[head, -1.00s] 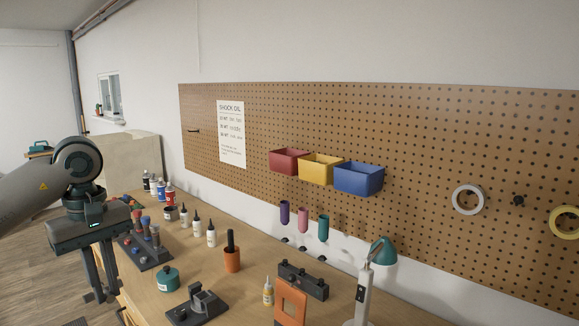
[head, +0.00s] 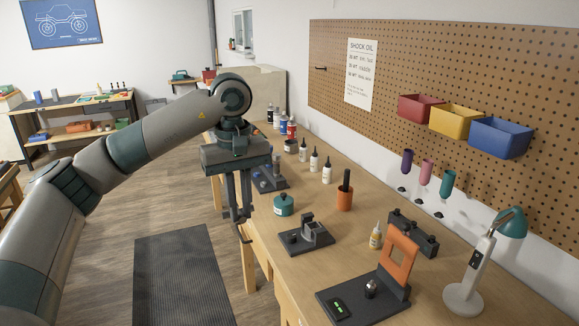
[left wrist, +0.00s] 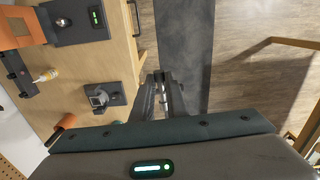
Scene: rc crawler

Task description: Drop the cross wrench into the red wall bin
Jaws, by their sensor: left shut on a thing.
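The red wall bin (head: 421,109) hangs on the pegboard, leftmost of the three bins; its inside is mostly out of sight. My left gripper (head: 236,214) points down beside the bench's left edge, far to the left of the bin. In the left wrist view its fingers (left wrist: 162,88) are close together, shut on a small metallic piece between them. This fits the cross wrench (left wrist: 164,91), mostly hidden by the fingers. My right gripper is not in view.
Yellow (head: 456,121) and blue (head: 500,137) bins hang right of the red one. Below are coloured tubes (head: 426,172). Floor left of the bench is open.

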